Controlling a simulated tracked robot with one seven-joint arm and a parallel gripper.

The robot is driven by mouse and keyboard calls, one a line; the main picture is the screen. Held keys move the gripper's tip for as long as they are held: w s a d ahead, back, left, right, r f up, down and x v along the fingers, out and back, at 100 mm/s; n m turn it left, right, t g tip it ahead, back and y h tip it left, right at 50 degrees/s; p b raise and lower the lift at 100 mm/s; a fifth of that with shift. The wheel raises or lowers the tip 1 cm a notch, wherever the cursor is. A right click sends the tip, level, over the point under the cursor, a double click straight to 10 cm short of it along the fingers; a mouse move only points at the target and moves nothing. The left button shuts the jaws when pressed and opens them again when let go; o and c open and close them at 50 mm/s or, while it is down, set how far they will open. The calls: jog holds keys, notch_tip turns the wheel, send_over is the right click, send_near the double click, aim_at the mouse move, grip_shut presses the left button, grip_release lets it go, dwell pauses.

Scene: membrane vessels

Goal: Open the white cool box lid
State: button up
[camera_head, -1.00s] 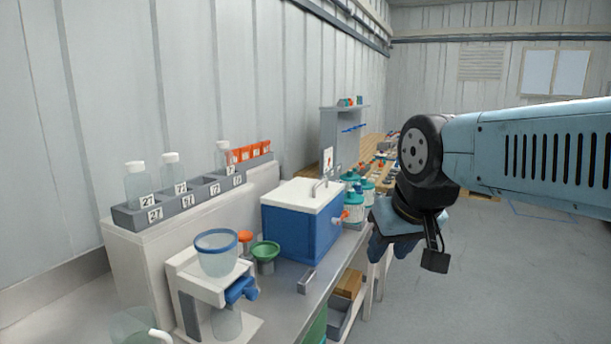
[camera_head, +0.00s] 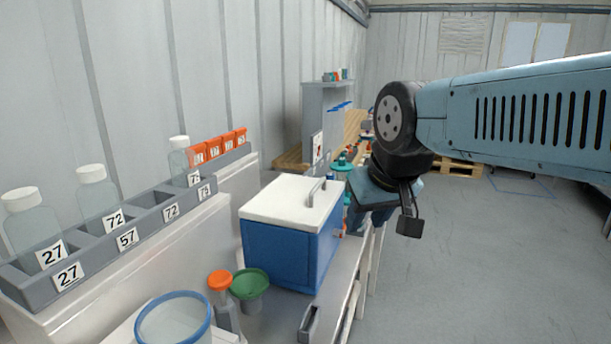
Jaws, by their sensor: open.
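The cool box (camera_head: 283,255) is blue with a white lid (camera_head: 285,205) and stands on the grey bench in the middle of the view. The lid lies flat and closed on the box. A grey bar handle (camera_head: 316,190) stands on the lid's right part. My gripper (camera_head: 378,208) is to the right of the box, pointing down, and appears apart from the lid. Its fingers are partly hidden behind my wrist and the small dark camera part, and I see nothing held in it.
A grey rack (camera_head: 125,232) with numbered bottles runs along the wall at left. A green funnel (camera_head: 249,284), an orange-topped item (camera_head: 220,281) and a blue-rimmed vessel (camera_head: 174,322) stand in front of the box. A grey shelf unit (camera_head: 322,115) rises behind it. The floor at right is clear.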

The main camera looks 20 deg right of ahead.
notch_tip(320, 180, up, 9)
jog(key=m+g+y, duration=0.2)
jog(key=m+g, duration=0.2)
jog(key=m, duration=0.3)
send_over(317, 184)
jog(key=s+d, duration=0.1)
jog(key=d, duration=0.2)
jog(key=x, duration=1.3)
jog(key=shift+s+a+f, duration=0.1)
jog(key=shift+s, duration=0.3)
jog(key=c, duration=0.7)
grip_shut()
jog(key=shift+a, duration=0.1)
